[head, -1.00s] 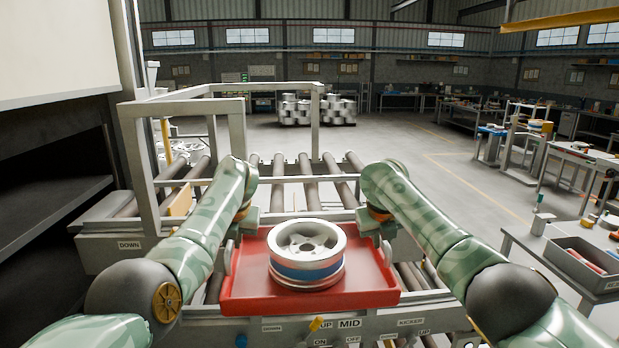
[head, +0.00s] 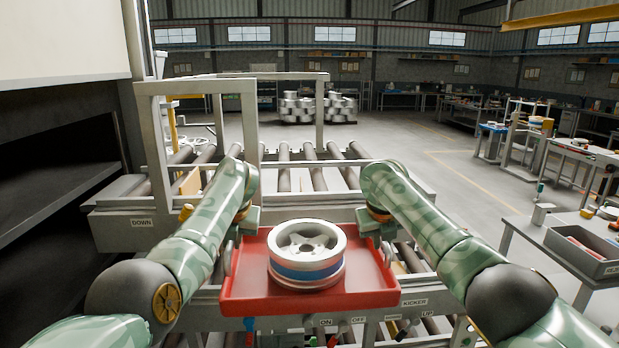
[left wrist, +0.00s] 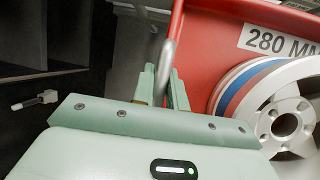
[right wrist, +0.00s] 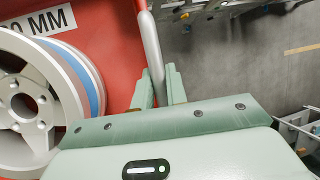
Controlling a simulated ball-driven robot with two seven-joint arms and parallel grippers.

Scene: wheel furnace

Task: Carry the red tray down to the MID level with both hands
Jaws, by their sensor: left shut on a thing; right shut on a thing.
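The red tray (head: 312,301) is held level in front of me, with a silver wheel rim (head: 308,248) with a blue and red band in it. My left gripper (head: 243,222) is at its left side; in the left wrist view its fingers (left wrist: 163,88) are shut on the tray's grey bar handle (left wrist: 166,58). My right gripper (head: 376,222) is at the right side; in the right wrist view its fingers (right wrist: 158,88) are shut on the other handle (right wrist: 149,35). The MID label is not visible now.
A roller conveyor with a grey frame (head: 187,88) stands beyond the tray. A labelled control panel (head: 370,320) with levers is below it. A dark furnace opening (head: 60,185) is at left. A bench with a grey bin (head: 578,250) is at right.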

